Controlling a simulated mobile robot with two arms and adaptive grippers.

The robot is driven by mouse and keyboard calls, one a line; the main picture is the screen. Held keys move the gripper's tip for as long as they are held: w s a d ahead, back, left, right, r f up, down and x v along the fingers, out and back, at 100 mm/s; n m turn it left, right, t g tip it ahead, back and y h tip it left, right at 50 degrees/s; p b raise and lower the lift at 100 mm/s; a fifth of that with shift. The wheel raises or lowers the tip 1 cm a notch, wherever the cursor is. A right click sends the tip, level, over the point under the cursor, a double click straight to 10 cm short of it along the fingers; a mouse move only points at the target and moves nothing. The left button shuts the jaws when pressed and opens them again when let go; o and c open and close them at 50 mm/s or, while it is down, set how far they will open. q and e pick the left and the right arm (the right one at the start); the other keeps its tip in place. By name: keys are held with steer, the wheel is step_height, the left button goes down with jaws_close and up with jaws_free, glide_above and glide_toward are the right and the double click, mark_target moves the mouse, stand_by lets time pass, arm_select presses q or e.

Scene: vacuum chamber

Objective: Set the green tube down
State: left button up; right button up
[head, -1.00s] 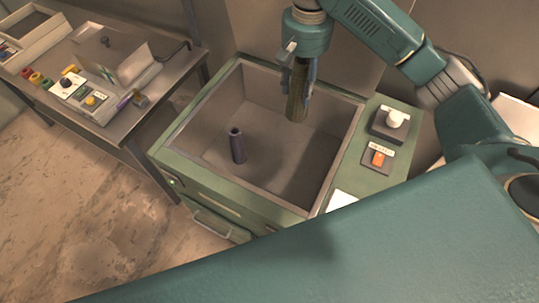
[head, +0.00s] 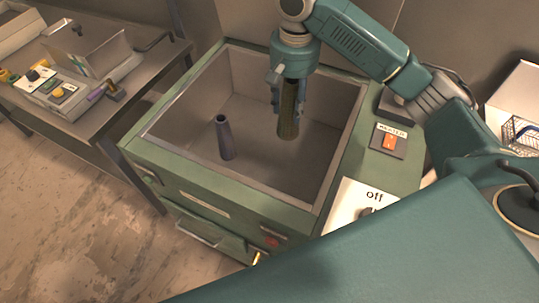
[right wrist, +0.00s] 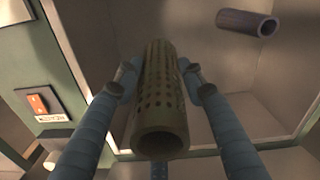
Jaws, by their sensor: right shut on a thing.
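The green tube (head: 288,112) is olive and hangs upright from my right gripper (head: 288,92), inside the open chamber (head: 170,165). In the right wrist view the tube (right wrist: 160,105) has rows of small holes and an open end. The right gripper's fingers (right wrist: 158,85) are shut on its two sides. Whether the tube's lower end touches the chamber floor cannot be told. A dark purple-grey tube (head: 225,138) stands apart to the left on the floor; it also shows in the right wrist view (right wrist: 243,22). My left gripper is not in view.
The chamber walls surround the held tube. The right ledge has an orange switch (head: 389,142) and a white card reading "off" (head: 352,200). A side table (head: 100,125) with a control box stands at the left. Chamber floor between the tubes is clear.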

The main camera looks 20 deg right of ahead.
mark_target(287, 130)
step_height(287, 130, down, 19)
stand_by(0.4)
steer(key=shift+s+f, duration=0.1)
steer(key=shift+f, duration=0.05)
steer(key=o, duration=1.2)
steer(key=shift+c, duration=0.2)
step_height(287, 130, up, 12)
steer(key=shift+r, duration=0.2)
